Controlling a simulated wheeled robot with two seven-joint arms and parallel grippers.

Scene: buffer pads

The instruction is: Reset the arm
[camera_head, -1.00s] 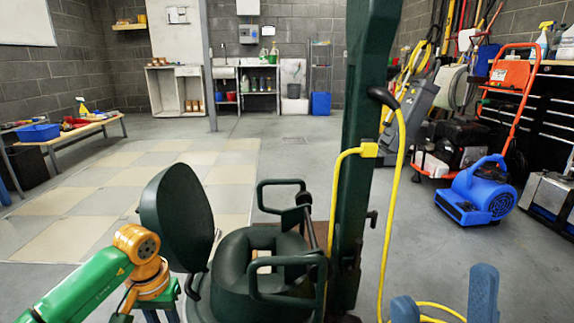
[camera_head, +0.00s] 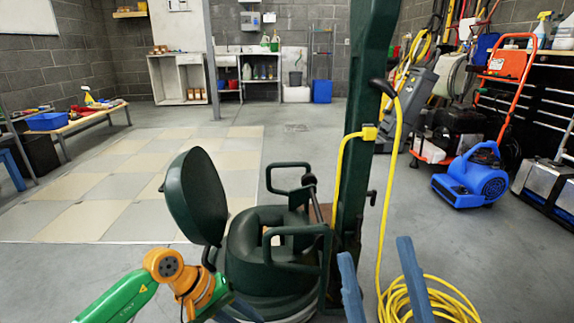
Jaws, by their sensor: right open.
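My right gripper (camera_head: 375,250) shows as two blue-grey fingers at the bottom, right of centre. They stand apart, with nothing between them. My left arm (camera_head: 118,300) comes in from the lower left, green with an orange joint.
A yellow cable (camera_head: 393,190) hangs from the column and lies coiled on the floor (camera_head: 450,288) by my right gripper. A blue blower (camera_head: 470,178) stands at right, near an orange hand truck (camera_head: 512,90). A low bench (camera_head: 95,118) stands at left. The tiled floor patch (camera_head: 120,190) is clear.

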